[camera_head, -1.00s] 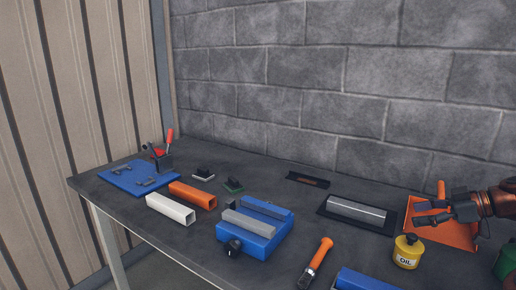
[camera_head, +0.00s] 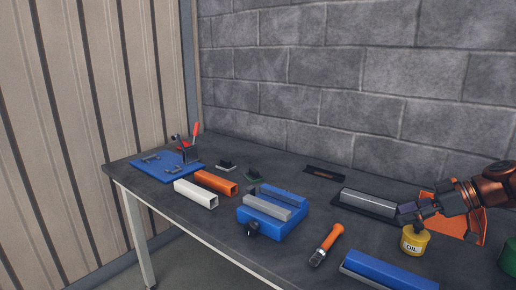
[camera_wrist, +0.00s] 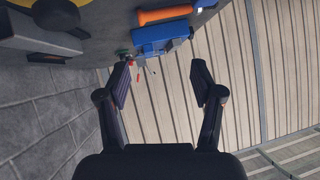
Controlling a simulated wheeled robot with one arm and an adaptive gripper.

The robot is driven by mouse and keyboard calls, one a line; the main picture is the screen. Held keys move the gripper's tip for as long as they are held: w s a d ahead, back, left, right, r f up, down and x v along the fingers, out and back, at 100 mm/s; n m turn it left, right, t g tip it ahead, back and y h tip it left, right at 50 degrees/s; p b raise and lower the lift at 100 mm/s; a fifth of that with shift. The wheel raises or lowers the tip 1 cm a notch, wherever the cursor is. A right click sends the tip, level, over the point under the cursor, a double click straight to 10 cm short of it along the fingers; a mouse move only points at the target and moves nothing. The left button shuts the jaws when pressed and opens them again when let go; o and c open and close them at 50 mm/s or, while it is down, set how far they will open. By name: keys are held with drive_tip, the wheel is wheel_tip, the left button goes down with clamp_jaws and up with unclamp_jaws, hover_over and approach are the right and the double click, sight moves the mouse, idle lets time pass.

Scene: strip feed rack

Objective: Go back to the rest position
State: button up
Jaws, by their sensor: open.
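My gripper (camera_head: 418,211) is at the right of the head view, above the table near the yellow oil can (camera_head: 415,240). In the wrist view my gripper (camera_wrist: 162,85) shows its two fingers spread apart with nothing between them. Past the fingers I see the blue vise (camera_wrist: 158,38), an orange-handled tool (camera_wrist: 165,15) and the ribbed wall. In the head view my gripper partly hides the orange holder behind it.
On the dark table (camera_head: 300,240) stand a blue vise (camera_head: 268,222), white (camera_head: 196,194) and orange (camera_head: 216,182) square tubes, an orange-handled brush (camera_head: 328,244), a blue bar (camera_head: 388,272) and a blue board (camera_head: 160,167). A block wall (camera_head: 350,90) rises behind.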

drive_tip(key=s+a+f+m+g+h, duration=0.1)
drive_tip(key=s+a+f+g+h, duration=0.15)
drive_tip(key=s+a, duration=0.6)
drive_tip(key=s+a+f+m+g+h, duration=0.1)
drive_tip(key=s+a+g, duration=0.2)
drive_tip(key=a, duration=1.1)
drive_tip(key=s+d+f+m+g+h, duration=0.1)
drive_tip(key=s+f+m+h, duration=0.4)
drive_tip(key=s, duration=0.6)
drive_tip(key=s+d+f+m+g+h, duration=0.1)
drive_tip(key=s+f+m+g+h, duration=0.15)
drive_tip(key=s+f, duration=0.65)
wheel_tip(320, 180, up, 17)
drive_tip(key=t+y+p, duration=0.1)
drive_tip(key=p, duration=1.3)
drive_tip(key=shift+s+a+t, duration=0.25)
drive_tip(key=shift+s+t, duration=0.05)
drive_tip(key=shift+s, duration=0.05)
